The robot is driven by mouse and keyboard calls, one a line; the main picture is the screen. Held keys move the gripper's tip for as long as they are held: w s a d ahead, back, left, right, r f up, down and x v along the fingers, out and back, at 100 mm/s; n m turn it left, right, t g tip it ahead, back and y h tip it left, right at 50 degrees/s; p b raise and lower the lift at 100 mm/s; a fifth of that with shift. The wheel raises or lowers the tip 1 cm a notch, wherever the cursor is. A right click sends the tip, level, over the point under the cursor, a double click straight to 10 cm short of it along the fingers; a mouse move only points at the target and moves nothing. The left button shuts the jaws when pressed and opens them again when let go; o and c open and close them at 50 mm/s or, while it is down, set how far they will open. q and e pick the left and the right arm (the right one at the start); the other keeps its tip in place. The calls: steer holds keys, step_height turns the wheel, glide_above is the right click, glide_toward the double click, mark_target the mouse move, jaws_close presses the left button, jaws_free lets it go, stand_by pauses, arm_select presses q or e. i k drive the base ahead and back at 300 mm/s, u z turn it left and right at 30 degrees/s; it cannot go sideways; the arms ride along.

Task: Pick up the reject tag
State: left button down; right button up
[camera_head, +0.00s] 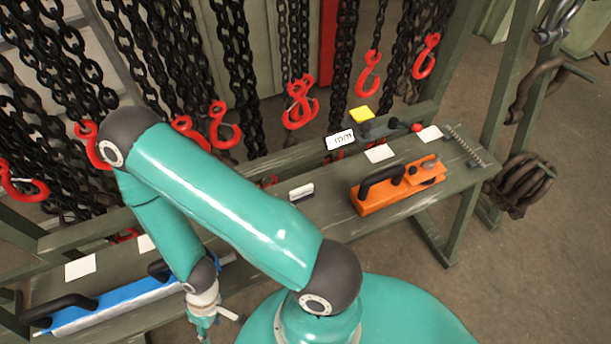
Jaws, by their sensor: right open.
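Several blank white cards lie on the green bench (250,222), and I cannot tell which one, if any, is the reject tag. One card (80,267) is at the left end, and another (146,243) is partly hidden by my arm. A small white piece with a dark edge (301,192) lies mid-bench. Two more cards (380,153) and (430,133) are on the right part. My right gripper (204,322) is open, low at the bottom of the view, right of the blue tool. It is small and partly cut off by the angle. My left gripper is not in view.
A blue tool with black handles (110,304) lies at the left of the bench. An orange tool (398,185) lies at the right, near a yellow-topped device (362,115) with an "mm" display (340,140). Black chains with red hooks (369,73) hang behind the bench.

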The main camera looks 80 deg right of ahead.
mark_target(299, 195)
steer(key=z, duration=0.2)
steer(key=k, duration=1.65)
steer(key=z, duration=0.7)
steer(key=i, duration=0.9)
